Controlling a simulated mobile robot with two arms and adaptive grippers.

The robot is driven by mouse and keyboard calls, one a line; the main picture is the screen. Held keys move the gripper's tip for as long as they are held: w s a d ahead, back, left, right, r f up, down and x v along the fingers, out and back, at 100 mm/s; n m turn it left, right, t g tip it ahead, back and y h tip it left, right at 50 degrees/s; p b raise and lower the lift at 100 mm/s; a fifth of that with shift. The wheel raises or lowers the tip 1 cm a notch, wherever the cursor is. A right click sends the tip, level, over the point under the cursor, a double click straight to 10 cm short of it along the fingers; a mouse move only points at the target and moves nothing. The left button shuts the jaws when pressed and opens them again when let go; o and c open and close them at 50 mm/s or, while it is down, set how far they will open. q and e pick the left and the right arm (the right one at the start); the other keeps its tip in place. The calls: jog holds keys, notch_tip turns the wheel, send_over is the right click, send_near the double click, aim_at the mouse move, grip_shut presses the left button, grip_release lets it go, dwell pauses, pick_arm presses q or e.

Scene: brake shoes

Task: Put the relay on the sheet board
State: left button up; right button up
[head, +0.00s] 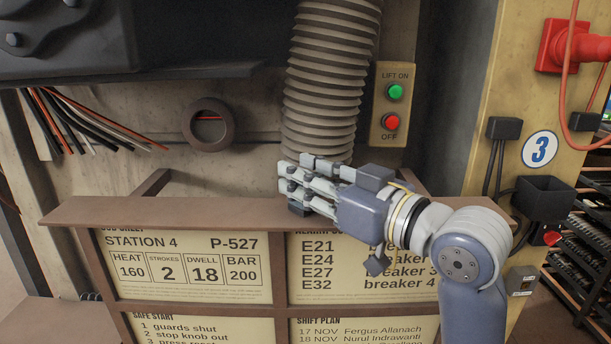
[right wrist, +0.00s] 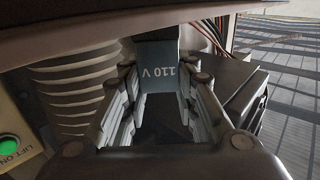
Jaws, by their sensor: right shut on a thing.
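The sheet board (head: 75,212) is a brown frame with cream printed sheets and a flat top ledge, across the lower head view. My right gripper (head: 297,188) is over the back part of this ledge, its fingers pointing left. In the right wrist view, it is shut on the relay (right wrist: 160,82), a blue-grey block marked "110 V" upside down, held between the fingertips. In the head view the fingers hide most of the relay; a dark block shows below the fingertips, close to the ledge. I cannot tell whether it touches. My left gripper is not in view.
A ribbed duct (head: 330,80) stands just behind the gripper. A lift switch box (head: 392,103) with green and red buttons is on the wall. A dark ring (head: 209,124) and loose cables (head: 85,122) are at the back left. The ledge's left part is clear.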

jog(key=shift+f, duration=0.2)
jog(key=o, duration=1.1)
jog(key=shift+r, duration=0.1)
jog(key=shift+d+r, duration=0.1)
jog(key=shift+r, duration=0.05)
jog(key=shift+b+v, duration=1.4)
jog(key=shift+v, duration=4.55)
